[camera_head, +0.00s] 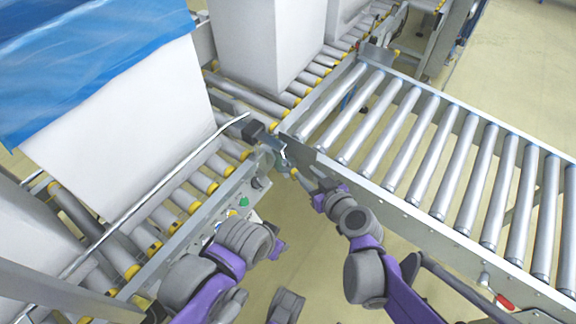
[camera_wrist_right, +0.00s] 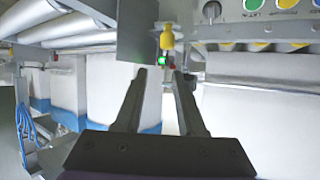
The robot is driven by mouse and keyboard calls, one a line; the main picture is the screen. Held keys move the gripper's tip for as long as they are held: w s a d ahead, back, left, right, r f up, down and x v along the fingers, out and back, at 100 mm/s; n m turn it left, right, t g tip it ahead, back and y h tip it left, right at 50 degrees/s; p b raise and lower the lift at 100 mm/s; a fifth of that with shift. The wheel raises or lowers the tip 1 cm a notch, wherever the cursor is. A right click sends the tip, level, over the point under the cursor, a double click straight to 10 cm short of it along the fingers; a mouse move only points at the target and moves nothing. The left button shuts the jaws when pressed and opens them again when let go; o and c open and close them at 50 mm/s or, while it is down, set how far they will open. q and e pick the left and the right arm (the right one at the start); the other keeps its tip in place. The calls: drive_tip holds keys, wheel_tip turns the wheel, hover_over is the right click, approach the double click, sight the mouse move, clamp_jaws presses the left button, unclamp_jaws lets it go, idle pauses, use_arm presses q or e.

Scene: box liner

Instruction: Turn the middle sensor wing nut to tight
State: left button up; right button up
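A yellow wing nut (camera_wrist_right: 167,38) hangs at the upper middle of the right wrist view, just beyond my fingertips. A small green light (camera_wrist_right: 163,61) glows below it. My right gripper (camera_wrist_right: 161,74) is open, its two fingers apart and nothing between them. In the head view my right gripper (camera_head: 306,181) reaches up to a small yellow part (camera_head: 294,171) below the sensor bracket (camera_head: 279,153) at the conveyor corner. I cannot tell whether fingers and nut touch. My left arm's wrist is low in the head view; its fingers cannot be made out.
A roller conveyor (camera_head: 437,217) runs along the right, and another (camera_head: 190,190) along the left with a white box (camera_head: 130,130) under blue liner. A control panel with coloured buttons (camera_wrist_right: 257,6) is at the upper right of the wrist view. Floor is open between the conveyors.

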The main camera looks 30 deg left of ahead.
sight(285, 156)
drive_tip(key=x, duration=0.4)
drive_tip(key=b+x, duration=0.1)
drive_tip(key=x, duration=0.3)
drive_tip(key=b+x, duration=0.1)
drive_tip(key=x, duration=0.3)
drive_tip(key=shift+s+a+f, duration=0.2)
drive_tip(key=shift+a, duration=0.35)
use_arm(q)
wheel_tip(285, 156, down, 3)
drive_tip(key=shift+w+f, duration=0.1)
drive_tip(key=shift+w, duration=0.05)
use_arm(e)
clamp_jaws()
